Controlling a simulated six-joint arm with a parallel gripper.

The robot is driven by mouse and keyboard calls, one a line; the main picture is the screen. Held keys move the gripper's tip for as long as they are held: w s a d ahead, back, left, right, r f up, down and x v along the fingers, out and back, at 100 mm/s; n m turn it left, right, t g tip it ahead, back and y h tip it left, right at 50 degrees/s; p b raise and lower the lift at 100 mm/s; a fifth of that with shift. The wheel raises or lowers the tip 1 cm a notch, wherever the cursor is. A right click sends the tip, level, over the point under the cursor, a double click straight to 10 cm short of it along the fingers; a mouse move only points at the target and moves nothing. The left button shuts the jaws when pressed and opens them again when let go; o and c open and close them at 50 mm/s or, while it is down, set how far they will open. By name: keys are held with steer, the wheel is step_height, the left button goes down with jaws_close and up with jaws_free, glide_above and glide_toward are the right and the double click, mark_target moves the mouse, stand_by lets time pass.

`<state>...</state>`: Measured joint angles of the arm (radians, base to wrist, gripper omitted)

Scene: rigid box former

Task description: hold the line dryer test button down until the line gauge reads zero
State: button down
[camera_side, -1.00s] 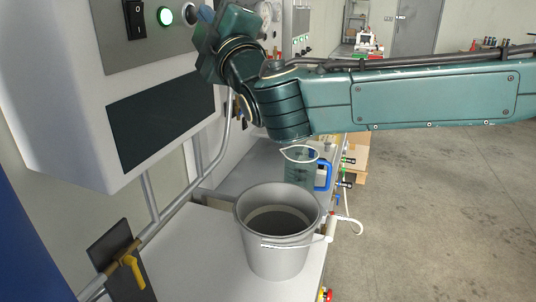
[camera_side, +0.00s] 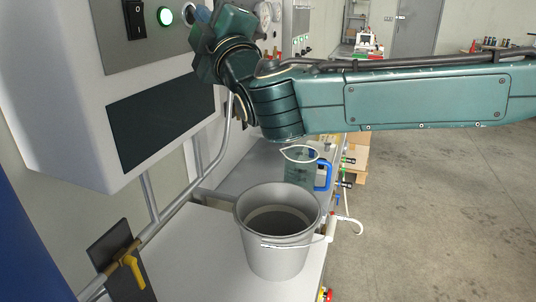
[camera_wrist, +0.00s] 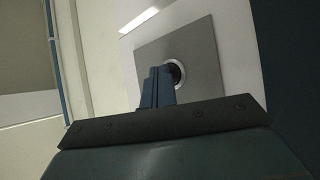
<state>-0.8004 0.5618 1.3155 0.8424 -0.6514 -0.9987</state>
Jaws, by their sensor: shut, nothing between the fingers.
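The test button shows as a dark round centre in a silver ring on a grey plate in the wrist view (camera_wrist: 177,72). In the side view only part of its ring (camera_side: 188,13) shows, left of my fingertips. My gripper (camera_wrist: 158,74) is shut and empty, its blue fingertips at the button's ring and covering part of it. Its tips also show in the side view (camera_side: 202,13). I cannot tell whether they touch or press the button. A round white gauge (camera_side: 264,14) is partly hidden behind my arm; its reading is too small to tell.
A lit green lamp (camera_side: 165,16) and a black rocker switch (camera_side: 135,20) sit left of the button. A grey bucket (camera_side: 277,262) and a blue-handled jug (camera_side: 300,170) stand below my arm. A yellow-handled valve (camera_side: 132,270) is at lower left.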

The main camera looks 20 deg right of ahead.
steer(key=shift+w+a, duration=0.1)
stand_by(0.6)
steer(key=shift+s+d, duration=0.6)
steer(key=shift+s, duration=0.05)
steer(key=shift+s+d, duration=0.1)
steer(key=s+d, duration=0.3)
steer(key=shift+s+d, duration=0.15)
stand_by(0.6)
stand_by(0.4)
